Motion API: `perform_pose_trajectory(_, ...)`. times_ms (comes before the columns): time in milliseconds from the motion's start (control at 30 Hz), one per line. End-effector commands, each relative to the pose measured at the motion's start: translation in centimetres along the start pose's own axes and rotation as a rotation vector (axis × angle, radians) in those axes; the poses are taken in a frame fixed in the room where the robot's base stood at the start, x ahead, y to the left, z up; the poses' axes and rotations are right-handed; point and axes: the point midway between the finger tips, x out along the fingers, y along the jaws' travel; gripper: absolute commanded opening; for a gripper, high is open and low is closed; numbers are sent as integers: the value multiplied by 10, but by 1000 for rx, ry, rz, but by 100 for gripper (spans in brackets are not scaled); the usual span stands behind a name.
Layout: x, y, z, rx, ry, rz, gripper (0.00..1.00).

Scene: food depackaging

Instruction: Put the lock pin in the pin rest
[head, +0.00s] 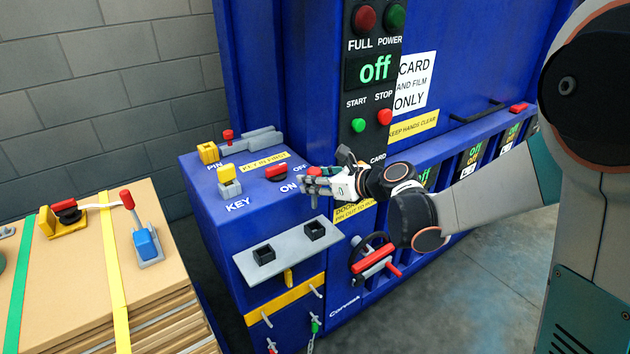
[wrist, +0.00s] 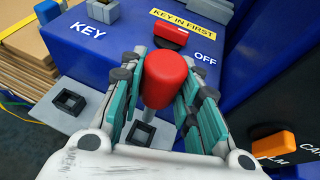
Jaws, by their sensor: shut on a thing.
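My gripper (head: 318,178) is shut on a red-headed pin, which I take for the lock pin (wrist: 165,82). In the wrist view its red head sits between the teal-padded fingers and its grey shaft points down. The pin is held above a grey shelf (head: 290,252) on the front of the blue machine. The shelf carries two black square sockets, a left one (head: 263,255) and a right one (head: 315,230). The left socket is empty and also shows in the wrist view (wrist: 70,102). I cannot tell which socket is the pin rest.
On the machine top are a yellow block (head: 207,152) by the PIN label, a yellow and grey block (head: 229,182) by KEY, and a red switch (head: 276,173). A red handwheel (head: 374,260) is right of the shelf. Stacked cardboard (head: 85,275) stands at left.

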Motion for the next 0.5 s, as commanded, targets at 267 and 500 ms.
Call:
perform_pose_trajectory(267, 0, 0, -4, 0, 0, -1, 4)
perform_pose_trajectory(500, 7, 0, -20, 0, 0, -1, 4)
